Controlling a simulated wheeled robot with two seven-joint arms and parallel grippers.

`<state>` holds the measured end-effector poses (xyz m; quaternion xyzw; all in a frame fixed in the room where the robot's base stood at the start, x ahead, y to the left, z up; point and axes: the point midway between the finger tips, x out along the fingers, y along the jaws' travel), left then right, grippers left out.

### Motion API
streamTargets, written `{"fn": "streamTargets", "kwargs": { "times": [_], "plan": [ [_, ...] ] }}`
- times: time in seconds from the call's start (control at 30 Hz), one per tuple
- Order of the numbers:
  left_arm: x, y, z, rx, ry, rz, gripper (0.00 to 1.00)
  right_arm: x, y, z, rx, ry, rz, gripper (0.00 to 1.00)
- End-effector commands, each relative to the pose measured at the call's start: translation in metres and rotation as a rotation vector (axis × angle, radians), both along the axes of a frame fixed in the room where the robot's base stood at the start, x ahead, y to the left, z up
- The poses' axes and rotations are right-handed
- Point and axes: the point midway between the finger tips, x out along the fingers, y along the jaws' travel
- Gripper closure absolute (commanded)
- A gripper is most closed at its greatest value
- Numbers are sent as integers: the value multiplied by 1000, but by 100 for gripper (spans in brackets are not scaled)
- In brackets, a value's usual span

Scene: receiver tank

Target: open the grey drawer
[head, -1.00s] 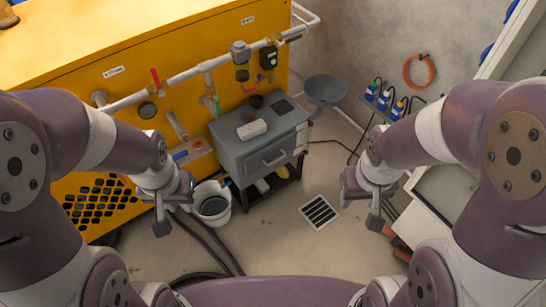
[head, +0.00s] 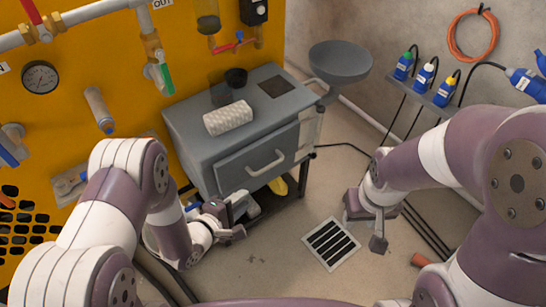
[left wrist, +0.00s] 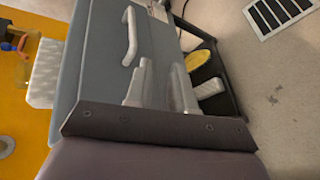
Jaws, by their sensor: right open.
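The grey drawer (head: 240,172) is in the front of a grey cabinet and looks closed, its front flush with the cabinet. Its pale bar handle (head: 266,163) runs across the front, and the handle also shows in the left wrist view (left wrist: 130,36). My left gripper (head: 238,216) is below and left of the handle, in front of the cabinet's lower part. In the left wrist view its two fingers (left wrist: 161,88) stand apart with nothing between them, and the handle is beyond them. My right gripper (head: 374,222) is open and empty, off to the right of the cabinet.
A yellow object (head: 278,186) lies on the shelf below the drawer. A floor grate (head: 331,243) lies to the right. Floor in front is mostly clear.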

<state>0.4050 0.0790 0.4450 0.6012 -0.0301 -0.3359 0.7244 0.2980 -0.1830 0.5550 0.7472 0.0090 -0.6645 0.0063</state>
Motion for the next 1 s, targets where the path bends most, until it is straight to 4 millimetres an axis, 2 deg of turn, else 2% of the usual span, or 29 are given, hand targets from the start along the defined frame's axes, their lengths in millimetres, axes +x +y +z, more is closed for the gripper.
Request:
{"fn": "streamTargets", "kwargs": {
  "times": [0.03, 0.07, 0.17, 0.27, 0.5, 0.7, 0.83, 1.0],
  "plan": [
    [5, -4, 15, -104, -13, 19, 77, 0, 0, 1, 0, 1, 0, 57],
    [7, -5, 22, -161, -13, 32, 77, 0, 0, 1, 0, 1, 0, 57],
    [10, -7, 31, -277, 6, 62, 77, -1, 0, 0, 0, 2, 0, 57],
    [17, -13, 26, -300, 22, 68, 77, -1, 0, -8, 0, 2, 0, 57],
    [65, -45, 8, -298, 20, 68, 77, -1, 0, -42, 0, 2, 0, 57],
    [98, -68, 1, -297, 21, 70, 77, -1, 0, -62, 0, 2, 0, 57],
    [109, -74, 2, -296, 23, 73, 77, -1, 0, -66, 0, 2, 0, 57],
    [112, -76, 3, -296, 24, 73, 77, -1, 0, -66, 0, 2, 0, 57]
  ]
}}
